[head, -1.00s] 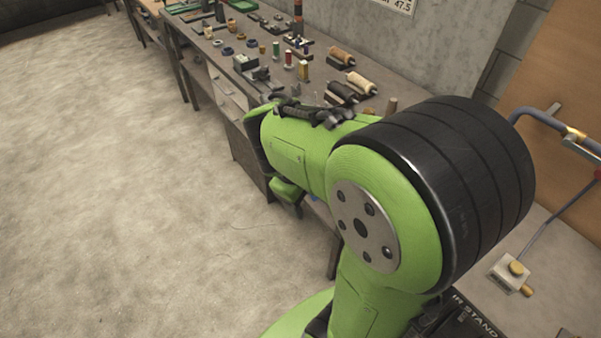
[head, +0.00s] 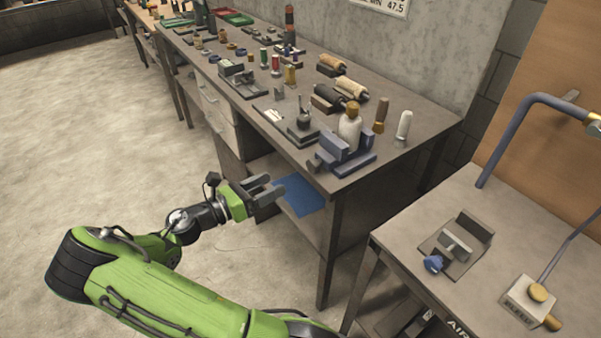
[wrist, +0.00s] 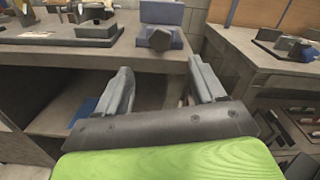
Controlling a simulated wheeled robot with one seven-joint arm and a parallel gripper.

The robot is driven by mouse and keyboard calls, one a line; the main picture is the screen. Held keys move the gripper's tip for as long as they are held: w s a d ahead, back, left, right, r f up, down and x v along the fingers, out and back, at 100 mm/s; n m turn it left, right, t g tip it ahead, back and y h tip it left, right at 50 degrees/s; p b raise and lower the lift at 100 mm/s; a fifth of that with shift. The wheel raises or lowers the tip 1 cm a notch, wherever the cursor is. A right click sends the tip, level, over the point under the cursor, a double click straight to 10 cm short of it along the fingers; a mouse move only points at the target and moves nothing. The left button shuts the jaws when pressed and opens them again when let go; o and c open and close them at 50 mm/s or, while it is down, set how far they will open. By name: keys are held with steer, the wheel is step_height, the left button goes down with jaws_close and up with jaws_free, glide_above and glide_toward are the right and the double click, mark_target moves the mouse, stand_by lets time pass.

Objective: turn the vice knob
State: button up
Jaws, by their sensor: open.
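A blue-grey vice (head: 362,163) stands at the near corner of the long bench, its jaws around or just in front of a pale bottle-like piece with a brown top (head: 350,128). A dark grey knob (head: 314,165) sits on its left side. In the wrist view the vice (wrist: 161,13) is at the top centre, with its many-sided knob (wrist: 160,38) facing me. My gripper (head: 271,188) is open and empty, left of and below the knob, in front of the bench. In the wrist view its fingers (wrist: 160,78) are apart, pointing towards the bench, with a gap to the knob.
The long bench (head: 415,135) holds spools, rollers and small tools. A blue sheet (head: 303,195) lies on its lower shelf. The right table (head: 400,222) carries a small fixture with a blue knob (head: 433,263) and a valve box (head: 525,300). Floor left is clear.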

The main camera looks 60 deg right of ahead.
mark_target(310, 166)
steer(key=b+x, duration=0.2)
steer(key=x, duration=0.9)
steer(key=shift+s+d+f+b, duration=0.1)
steer(key=shift+s+d+b, duration=0.1)
steer(key=shift+b, duration=0.15)
steer(key=shift+c, duration=0.5)
steer(key=c, duration=1)
